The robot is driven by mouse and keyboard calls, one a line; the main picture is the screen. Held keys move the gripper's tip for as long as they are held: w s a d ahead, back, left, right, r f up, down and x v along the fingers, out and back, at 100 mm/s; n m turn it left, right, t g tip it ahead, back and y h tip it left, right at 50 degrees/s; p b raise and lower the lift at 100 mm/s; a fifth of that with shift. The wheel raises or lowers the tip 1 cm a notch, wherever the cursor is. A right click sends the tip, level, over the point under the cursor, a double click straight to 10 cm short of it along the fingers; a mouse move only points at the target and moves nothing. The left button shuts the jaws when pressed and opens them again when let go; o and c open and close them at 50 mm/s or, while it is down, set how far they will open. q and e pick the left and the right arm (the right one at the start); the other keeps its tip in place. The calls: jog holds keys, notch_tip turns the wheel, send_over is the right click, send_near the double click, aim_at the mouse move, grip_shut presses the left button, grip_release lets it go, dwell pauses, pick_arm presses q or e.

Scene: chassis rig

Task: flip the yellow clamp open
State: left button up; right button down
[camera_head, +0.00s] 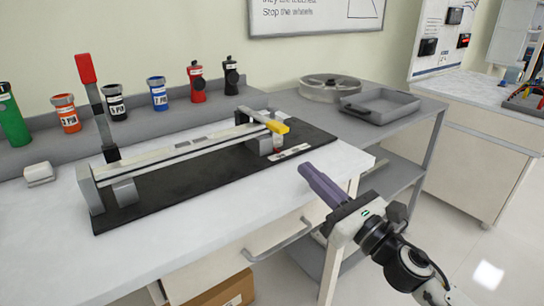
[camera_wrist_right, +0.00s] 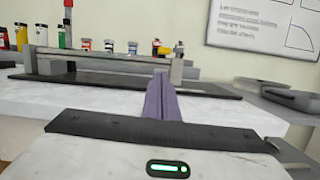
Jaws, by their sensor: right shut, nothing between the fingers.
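The yellow clamp (camera_head: 277,127) sits at the right end of the metal rig (camera_head: 180,148), which lies on a black mat (camera_head: 215,190) on the white bench. Its yellow lever points to the right. In the right wrist view a small yellow part of the clamp (camera_wrist_right: 163,50) shows beyond my fingers. My right gripper (camera_head: 303,168) is shut and empty, with purple fingers, in front of the bench's right edge and apart from the clamp. The fingers also show in the right wrist view (camera_wrist_right: 160,80), pointing toward the rig's right end. My left gripper is not in view.
A red-topped upright lever (camera_head: 87,68) stands near the rig's left end. Several coloured canisters (camera_head: 157,93) line the shelf behind. A grey tray (camera_head: 380,105) and a round wheel (camera_head: 330,88) are at the back right. The bench front (camera_head: 160,245) is clear.

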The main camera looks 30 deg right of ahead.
jog(key=shift+r+n, duration=0.3)
jog(key=shift+w+r, duration=0.15)
jog(key=shift+w, duration=0.15)
jog(key=p+x, duration=0.1)
jog(key=x, duration=0.6)
jog(key=shift+w+r+p, duration=0.1)
jog(key=shift+w+p, duration=0.25)
jog(key=shift+x, duration=0.75)
jog(key=shift+a, duration=0.1)
